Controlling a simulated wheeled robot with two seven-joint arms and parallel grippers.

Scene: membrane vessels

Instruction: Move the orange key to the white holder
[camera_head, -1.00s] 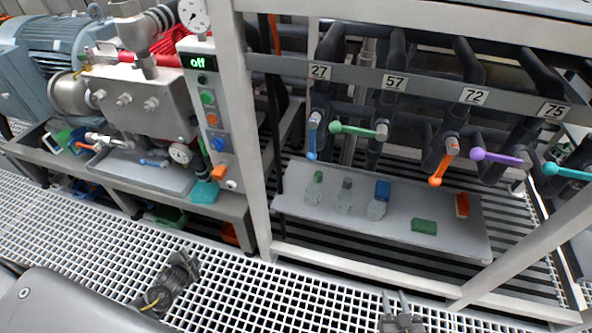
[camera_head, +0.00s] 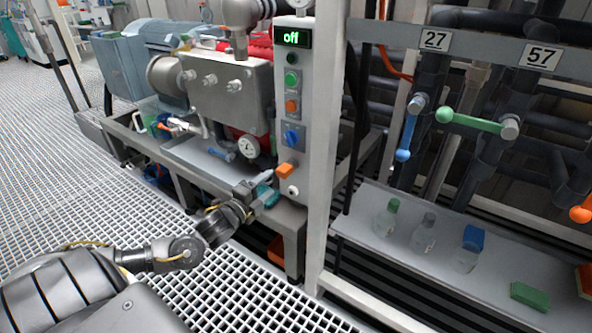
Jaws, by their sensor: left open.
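The orange key (camera_head: 285,170) sits on the lower part of the grey control panel (camera_head: 291,130). A small white round part, which looks like the white holder (camera_head: 293,190), is just below it and to the right. My left gripper (camera_head: 268,189) is open, a little below and left of the orange key, and appears apart from it. Its fingers point right toward the panel and partly cover a teal object (camera_head: 267,196) on the bench. My right gripper is out of view.
The panel display reads "off"; green, orange and blue controls sit below it. A grey frame post (camera_head: 325,140) stands right of the panel. A shelf (camera_head: 400,252) holds several bottles. A pump with a pressure gauge (camera_head: 249,147) is to the left. The grated floor is clear.

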